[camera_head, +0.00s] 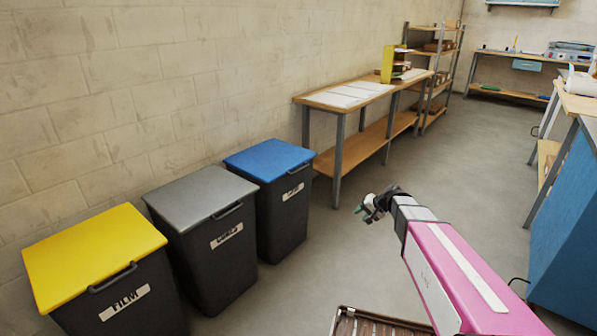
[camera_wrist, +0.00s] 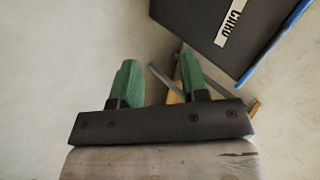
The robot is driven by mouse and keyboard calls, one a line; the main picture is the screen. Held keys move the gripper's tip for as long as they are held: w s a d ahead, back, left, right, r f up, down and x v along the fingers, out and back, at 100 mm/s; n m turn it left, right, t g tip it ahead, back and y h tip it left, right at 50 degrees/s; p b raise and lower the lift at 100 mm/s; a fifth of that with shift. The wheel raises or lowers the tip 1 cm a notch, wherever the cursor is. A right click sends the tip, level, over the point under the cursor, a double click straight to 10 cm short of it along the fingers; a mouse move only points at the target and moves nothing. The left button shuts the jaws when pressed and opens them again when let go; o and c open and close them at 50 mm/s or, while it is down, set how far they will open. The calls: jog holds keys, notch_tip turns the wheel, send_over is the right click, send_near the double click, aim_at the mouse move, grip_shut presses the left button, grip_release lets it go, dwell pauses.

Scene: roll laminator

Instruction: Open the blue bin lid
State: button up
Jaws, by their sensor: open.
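The blue bin lid (camera_head: 269,159) lies flat and closed on a dark bin (camera_head: 283,215) against the wall. The bin has a white label and a dark handle at the lid's front edge. In the wrist view the bin's dark front (camera_wrist: 232,40) and white label show at the upper right, with the blue lid edge (camera_wrist: 277,48) along its side. My gripper (camera_head: 364,209) is right of the blue-lidded bin, apart from it, over open floor. In the wrist view its green fingers (camera_wrist: 158,82) are spread and empty.
A grey-lidded bin (camera_head: 200,195) and a yellow-lidded bin (camera_head: 92,254) stand to the left. A wooden workbench (camera_head: 312,97) with papers stands just behind the blue-lidded bin. A blue cabinet (camera_head: 568,225) is at the right. The floor between is clear.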

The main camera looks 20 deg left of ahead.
aim_at(303, 169)
jog(key=w+a+r+m+t+y, duration=0.1)
jog(key=w+a+y, duration=0.1)
jog(key=w+a, duration=0.5)
jog(key=w+a+r+m+t+y, duration=0.1)
jog(key=w+a, duration=0.6)
jog(key=a, duration=0.7)
jog(key=w+a+r+m+t+y, duration=0.1)
jog(key=w+a+y, duration=0.2)
jog(key=w+a, duration=0.5)
jog(key=shift+a+r+m+y, duration=0.15)
jog(key=shift+a+r+m, duration=0.05)
jog(key=shift+a, duration=0.7)
jog(key=shift+a+r+m+y, duration=0.15)
jog(key=shift+a+m, duration=0.05)
jog(key=shift+a, duration=0.65)
jog(key=shift+r, duration=0.1)
grip_shut()
